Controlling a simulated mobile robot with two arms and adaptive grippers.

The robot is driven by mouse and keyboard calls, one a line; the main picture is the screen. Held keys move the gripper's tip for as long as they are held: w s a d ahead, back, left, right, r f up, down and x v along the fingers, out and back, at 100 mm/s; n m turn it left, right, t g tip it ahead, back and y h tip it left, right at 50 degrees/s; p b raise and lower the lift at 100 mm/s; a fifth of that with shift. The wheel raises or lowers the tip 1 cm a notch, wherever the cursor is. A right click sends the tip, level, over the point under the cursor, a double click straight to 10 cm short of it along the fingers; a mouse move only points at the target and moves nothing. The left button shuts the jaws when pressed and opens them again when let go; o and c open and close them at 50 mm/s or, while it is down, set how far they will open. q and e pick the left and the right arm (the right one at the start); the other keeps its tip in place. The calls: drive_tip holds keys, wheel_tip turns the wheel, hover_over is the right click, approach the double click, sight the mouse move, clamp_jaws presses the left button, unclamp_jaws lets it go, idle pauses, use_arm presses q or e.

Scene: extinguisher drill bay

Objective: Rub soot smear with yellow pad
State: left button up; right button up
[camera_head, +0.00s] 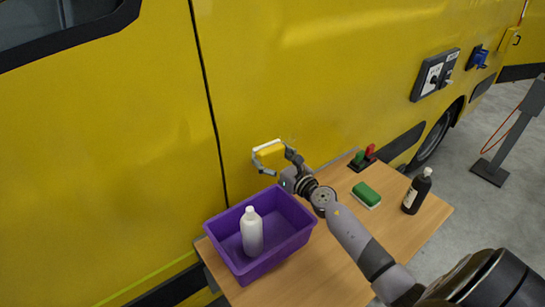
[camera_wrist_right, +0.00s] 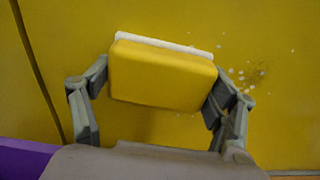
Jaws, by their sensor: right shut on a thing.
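My right gripper (camera_head: 272,163) is shut on the yellow pad (camera_head: 269,149) in front of the yellow vehicle side. In the right wrist view the gripper (camera_wrist_right: 155,95) has one finger at each side of the pad (camera_wrist_right: 162,77), whose white face (camera_wrist_right: 165,45) points at the panel. I cannot tell whether it touches. The soot smear (camera_wrist_right: 256,76) is a faint dark patch on the panel, right of the pad, with several white specks (camera_wrist_right: 240,74) around it. Part of the panel is hidden behind the pad. My left gripper is not in view.
Below, a wooden table (camera_head: 335,265) holds a purple bin (camera_head: 222,250) with a white bottle (camera_head: 251,232), a green pad (camera_head: 366,194), a dark bottle (camera_head: 417,192) and a red-and-green item (camera_head: 364,158). A post (camera_head: 510,135) stands at the right.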

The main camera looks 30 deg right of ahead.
sight(283, 154)
drive_tip(key=shift+w+d+f+b, duration=0.1)
drive_tip(key=shift+d+b, duration=0.65)
drive_tip(key=shift+d, duration=1.05)
drive_tip(key=d+b, duration=0.1)
drive_tip(key=d, duration=0.1)
drive_tip(key=d+b, duration=0.3)
drive_tip(key=b, duration=0.1)
drive_tip(key=shift+w+d, duration=0.3)
drive_tip(key=shift+d, duration=0.65)
drive_tip(key=d+b, duration=0.2)
drive_tip(key=b, duration=0.1)
drive_tip(key=shift+w+d+f, duration=0.1)
drive_tip(key=shift+d+f, duration=0.05)
drive_tip(key=shift+d, duration=0.5)
drive_tip(key=shift+r, duration=0.2)
